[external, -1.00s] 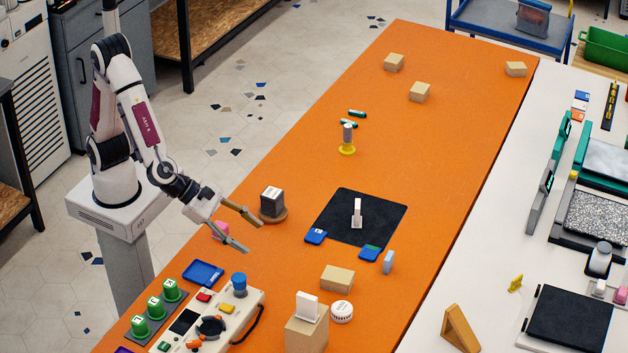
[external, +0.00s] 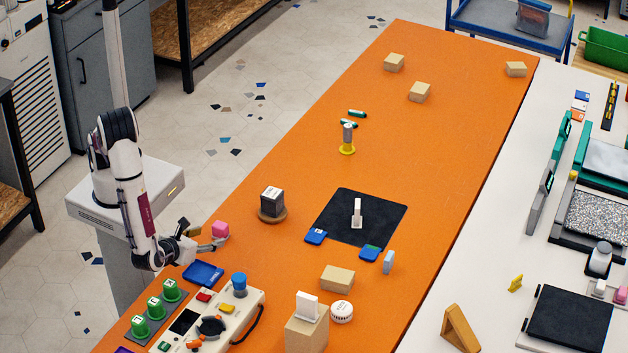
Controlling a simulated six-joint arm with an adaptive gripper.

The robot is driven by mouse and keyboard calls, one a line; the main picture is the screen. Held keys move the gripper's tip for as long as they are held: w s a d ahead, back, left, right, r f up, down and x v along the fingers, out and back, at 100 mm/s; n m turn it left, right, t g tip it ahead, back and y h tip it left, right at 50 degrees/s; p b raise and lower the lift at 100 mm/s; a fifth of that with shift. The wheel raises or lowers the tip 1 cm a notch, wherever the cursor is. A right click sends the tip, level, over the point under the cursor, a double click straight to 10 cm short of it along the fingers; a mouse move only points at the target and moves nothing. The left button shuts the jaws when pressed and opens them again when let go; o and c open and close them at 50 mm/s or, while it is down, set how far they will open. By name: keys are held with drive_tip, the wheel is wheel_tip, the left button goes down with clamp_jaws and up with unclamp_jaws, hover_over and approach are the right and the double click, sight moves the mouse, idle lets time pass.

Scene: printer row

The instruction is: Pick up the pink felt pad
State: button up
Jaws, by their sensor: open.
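The pink felt pad (external: 220,229) is a small pink block at the left edge of the orange table, left of a dark box on a round brown base. My gripper (external: 208,239) is open and low at the table's left edge, just left of the pad. One finger reaches close below the pad; the other lies farther back, to the left. I cannot tell whether a finger touches the pad.
A blue tray (external: 203,273) lies just below my gripper, with green knobs (external: 154,307) and a control panel (external: 211,322) nearer the front. The dark box (external: 272,201) stands right of the pad. Orange table (external: 290,160) beyond it is clear.

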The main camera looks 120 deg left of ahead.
sight(217, 230)
drive_tip(key=shift+s+f+n+g+y, duration=0.1)
drive_tip(key=shift+s+n+g+y, duration=0.4)
drive_tip(key=shift+s, duration=0.6)
drive_tip(key=shift+x, duration=1.3)
drive_tip(key=shift+f, duration=0.1)
drive_tip(key=shift+w+f+x, duration=0.15)
drive_tip(key=shift+w+x, duration=0.05)
drive_tip(key=shift+x, duration=1.1)
drive_tip(key=shift+w+f+x, duration=0.1)
drive_tip(key=shift+w+x, duration=0.05)
drive_tip(key=shift+x, duration=1.1)
drive_tip(key=shift+d, duration=0.1)
drive_tip(key=shift+c, duration=0.4)
drive_tip(key=c, duration=1.1)
